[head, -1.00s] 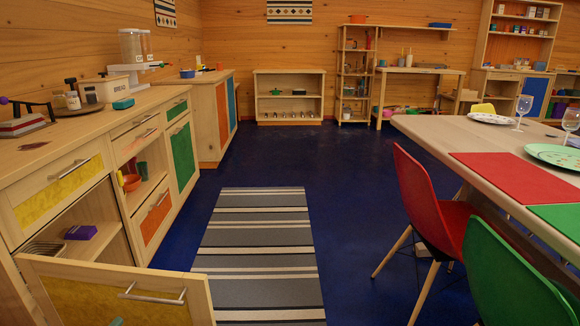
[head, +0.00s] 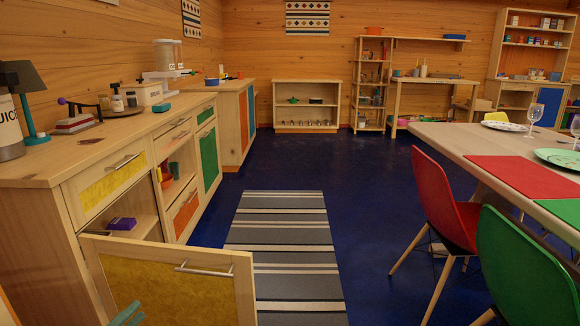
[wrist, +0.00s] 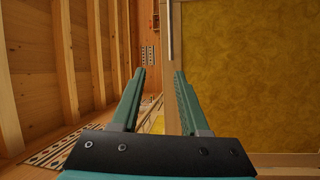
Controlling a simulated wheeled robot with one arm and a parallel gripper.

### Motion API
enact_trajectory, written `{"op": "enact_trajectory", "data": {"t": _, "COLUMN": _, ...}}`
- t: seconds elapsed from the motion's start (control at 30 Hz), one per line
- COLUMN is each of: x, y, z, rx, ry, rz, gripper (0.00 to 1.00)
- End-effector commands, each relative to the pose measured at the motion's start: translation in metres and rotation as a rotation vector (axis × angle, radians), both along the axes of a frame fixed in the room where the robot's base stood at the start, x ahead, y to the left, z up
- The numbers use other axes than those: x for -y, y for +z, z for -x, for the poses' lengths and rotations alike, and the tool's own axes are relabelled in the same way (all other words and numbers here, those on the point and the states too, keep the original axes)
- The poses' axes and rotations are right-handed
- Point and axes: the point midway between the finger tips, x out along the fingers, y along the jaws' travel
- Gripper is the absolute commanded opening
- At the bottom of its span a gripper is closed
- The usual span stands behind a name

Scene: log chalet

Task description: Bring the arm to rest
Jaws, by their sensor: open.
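My gripper (wrist: 160,73) shows in the wrist view as two teal fingers, spread apart with nothing between them. The open yellow-panelled cabinet door (wrist: 247,75) fills the right of that view, beside the right finger; I cannot tell whether they touch. In the head view a small teal part of my gripper (head: 127,314) shows at the bottom edge, in front of the door (head: 165,283). The rest of my arm is out of view there.
The counter (head: 110,150) runs along the left, with a juice container (head: 8,125) and lamp (head: 25,95) at its near end. A striped rug (head: 285,250) lies on the clear blue floor. Red (head: 440,200) and green (head: 515,265) chairs stand by the table (head: 475,140) at right.

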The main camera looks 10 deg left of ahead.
Motion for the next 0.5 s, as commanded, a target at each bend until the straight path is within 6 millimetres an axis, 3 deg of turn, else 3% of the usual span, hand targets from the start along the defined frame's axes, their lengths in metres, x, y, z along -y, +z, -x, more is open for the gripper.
{"op": "enact_trajectory", "data": {"t": 0.27, "x": -0.009, "y": 0.031, "z": -0.062, "rx": -0.021, "ry": 0.131, "rz": -0.170, "gripper": 0.45}}
{"op": "enact_trajectory", "data": {"t": 0.5, "x": -0.009, "y": 0.076, "z": -0.139, "rx": -0.079, "ry": 0.322, "rz": -0.409, "gripper": 0.45}}
